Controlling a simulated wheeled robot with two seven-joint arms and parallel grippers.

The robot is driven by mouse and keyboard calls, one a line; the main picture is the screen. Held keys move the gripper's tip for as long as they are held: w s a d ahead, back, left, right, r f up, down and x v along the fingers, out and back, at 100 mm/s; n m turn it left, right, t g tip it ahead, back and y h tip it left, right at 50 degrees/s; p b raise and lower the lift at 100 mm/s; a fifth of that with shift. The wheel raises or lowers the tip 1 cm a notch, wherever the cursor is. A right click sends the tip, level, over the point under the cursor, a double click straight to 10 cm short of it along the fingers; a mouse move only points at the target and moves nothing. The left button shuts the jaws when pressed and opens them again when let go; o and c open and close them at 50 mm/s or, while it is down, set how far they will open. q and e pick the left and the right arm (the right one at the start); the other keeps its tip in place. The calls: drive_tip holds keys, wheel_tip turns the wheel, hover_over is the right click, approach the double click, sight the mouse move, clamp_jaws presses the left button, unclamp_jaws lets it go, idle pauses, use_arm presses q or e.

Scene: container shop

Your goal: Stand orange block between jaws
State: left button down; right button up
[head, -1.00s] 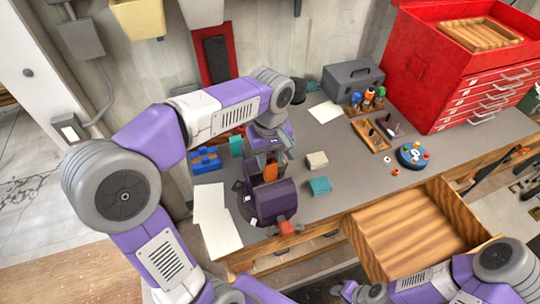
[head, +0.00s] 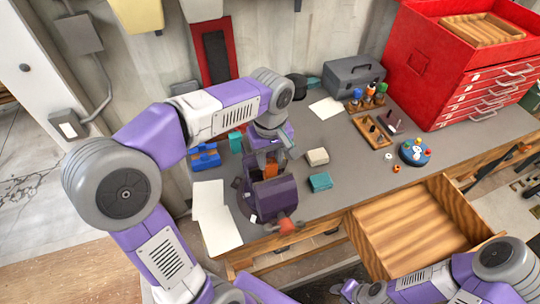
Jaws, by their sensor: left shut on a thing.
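The orange block (head: 271,170) is upright at the jaws of the dark purple vise (head: 275,197) on the bench. Its lower part is hidden by the vise, so I cannot tell whether it touches the jaw floor. My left gripper (head: 266,160) points down from above and is shut on the orange block. The vise has a red-orange handle end (head: 286,226) at its front. My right gripper (head: 350,289) is low at the bottom edge, away from the vise, and its fingers are too unclear to read.
Beige (head: 317,157) and teal (head: 320,182) blocks lie right of the vise. A blue clamp-like item (head: 205,156) and white papers (head: 213,215) lie left. An open wooden drawer (head: 415,226) juts out at the front right. A red tool chest (head: 450,75) stands behind.

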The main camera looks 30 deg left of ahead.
use_arm(q)
drive_tip(key=shift+f+b, duration=0.95)
drive_tip(key=shift+f, duration=0.4)
idle(0.3)
drive_tip(key=c, duration=0.6)
unclamp_jaws()
drive_tip(key=shift+c, duration=0.2)
wheel_tip(320, 180, up, 6)
drive_tip(key=p, duration=0.5)
drive_tip(key=shift+r+p, duration=0.1)
drive_tip(key=shift+p, duration=0.25)
